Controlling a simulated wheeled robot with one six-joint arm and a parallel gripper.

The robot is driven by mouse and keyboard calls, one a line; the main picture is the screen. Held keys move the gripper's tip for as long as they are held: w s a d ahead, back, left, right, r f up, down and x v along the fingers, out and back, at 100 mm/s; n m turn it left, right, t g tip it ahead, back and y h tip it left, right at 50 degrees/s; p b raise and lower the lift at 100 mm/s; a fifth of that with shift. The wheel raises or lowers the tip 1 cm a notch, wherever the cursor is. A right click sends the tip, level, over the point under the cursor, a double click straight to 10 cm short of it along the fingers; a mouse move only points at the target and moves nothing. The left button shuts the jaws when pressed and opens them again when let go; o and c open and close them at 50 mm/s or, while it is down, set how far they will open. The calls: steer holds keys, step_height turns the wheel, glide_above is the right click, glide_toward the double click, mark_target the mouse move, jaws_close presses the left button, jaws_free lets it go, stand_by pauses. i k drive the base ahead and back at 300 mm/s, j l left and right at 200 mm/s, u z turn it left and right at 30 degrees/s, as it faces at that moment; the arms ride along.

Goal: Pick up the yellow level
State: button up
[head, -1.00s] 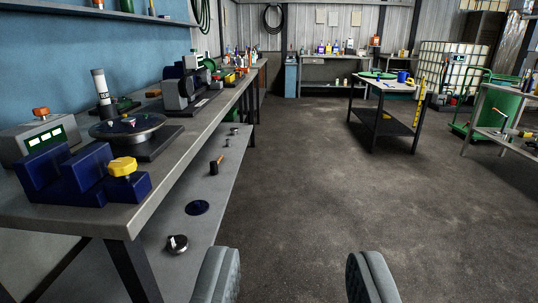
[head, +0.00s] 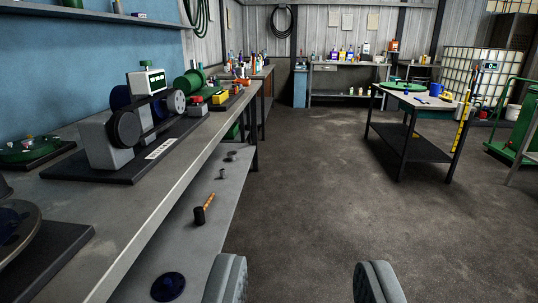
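A long yellow bar with darker marks, which looks like the yellow level (head: 462,126), stands upright, slightly tilted, at the right side of the small dark-legged table (head: 405,152). Whether it leans on the table or hangs from it I cannot tell. My gripper (head: 301,268) is at the bottom of the head view, its two grey fingers wide apart with nothing between them. The level is well ahead and to the right of my gripper, across open floor.
A long workbench (head: 180,165) with machines and a lower shelf runs along my left. The small table carries a blue mug (head: 435,89) and a green disc. A green cart (head: 520,135) stands at far right. The concrete floor (head: 310,185) between is clear.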

mark_target(221, 96)
steer(key=i, duration=1.55)
steer(key=i+u, duration=0.2)
steer(key=i, duration=0.25)
steer(key=i+l+u, duration=0.15)
steer(key=i, duration=0.3)
steer(key=i+l+u, duration=0.2)
steer(key=i, duration=0.2)
steer(key=i+l+u, duration=0.15)
steer(key=i, duration=0.3)
steer(key=l, duration=0.1)
